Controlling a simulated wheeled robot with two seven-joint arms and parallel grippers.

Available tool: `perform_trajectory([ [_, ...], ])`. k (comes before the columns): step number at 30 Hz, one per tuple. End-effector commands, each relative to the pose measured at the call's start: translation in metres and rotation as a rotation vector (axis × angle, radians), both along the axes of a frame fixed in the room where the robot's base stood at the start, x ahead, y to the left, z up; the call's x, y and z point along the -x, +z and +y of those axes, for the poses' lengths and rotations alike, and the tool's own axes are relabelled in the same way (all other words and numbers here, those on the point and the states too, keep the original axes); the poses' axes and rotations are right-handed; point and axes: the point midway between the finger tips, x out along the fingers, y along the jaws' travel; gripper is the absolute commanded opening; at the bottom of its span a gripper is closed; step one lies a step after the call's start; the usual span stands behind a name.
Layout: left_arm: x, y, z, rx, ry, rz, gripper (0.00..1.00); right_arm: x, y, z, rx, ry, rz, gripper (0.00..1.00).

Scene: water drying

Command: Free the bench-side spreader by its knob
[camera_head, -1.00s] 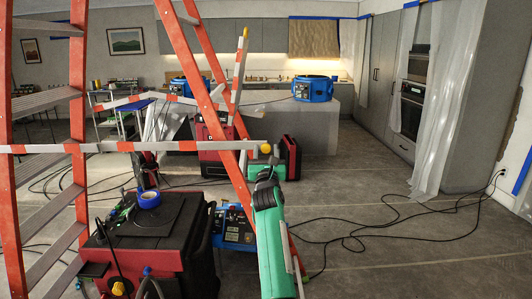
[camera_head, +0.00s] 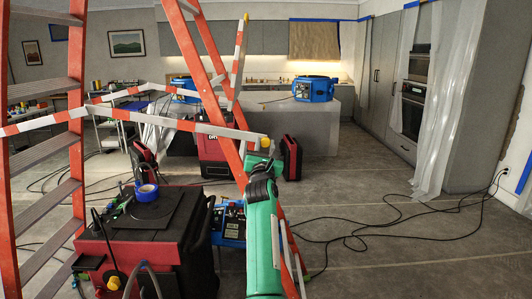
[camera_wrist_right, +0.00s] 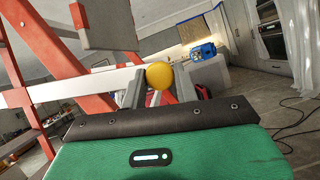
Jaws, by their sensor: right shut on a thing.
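The orange ladder (camera_head: 17,200) stands open at the left. A red-and-white striped spreader bar (camera_head: 165,124) crosses it in front. The bar rises from the left to a bend near the ladder's left rail, then slopes down right to a yellow knob (camera_head: 265,142). My right gripper (camera_head: 264,153), on a green arm, is shut on this knob. In the right wrist view the yellow knob (camera_wrist_right: 160,75) sits between the grey fingers. A second striped bar (camera_head: 118,94) lies farther back, also bent upward. Another striped piece with a yellow tip (camera_head: 245,17) points up. My left gripper is out of view.
A red and black case (camera_head: 145,245) with blue tape (camera_head: 147,192) stands below the bar. Blue machines (camera_head: 315,88) sit on the grey counter (camera_head: 320,125). Black cables (camera_head: 370,235) run over otherwise open floor at the right.

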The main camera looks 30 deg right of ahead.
Motion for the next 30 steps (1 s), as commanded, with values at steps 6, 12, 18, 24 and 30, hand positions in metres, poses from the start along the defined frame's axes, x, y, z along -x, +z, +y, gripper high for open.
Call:
perform_trajectory([
  [6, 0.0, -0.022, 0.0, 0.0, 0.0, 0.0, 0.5, -0.002, -0.014, 0.002, -0.047, 0.0, -0.023, 0.0],
  [12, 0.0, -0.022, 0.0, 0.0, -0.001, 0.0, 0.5, -0.002, -0.013, 0.002, -0.056, 0.001, -0.026, 0.0],
  [18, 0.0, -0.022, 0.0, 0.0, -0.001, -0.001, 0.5, -0.002, -0.014, 0.002, -0.057, 0.001, -0.024, 0.0],
  [24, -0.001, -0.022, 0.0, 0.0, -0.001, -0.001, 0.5, -0.002, -0.013, 0.002, -0.055, 0.001, -0.027, 0.52],
  [30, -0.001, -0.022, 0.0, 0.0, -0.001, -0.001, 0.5, -0.001, -0.012, 0.002, -0.053, 0.0, -0.028, 0.52],
])
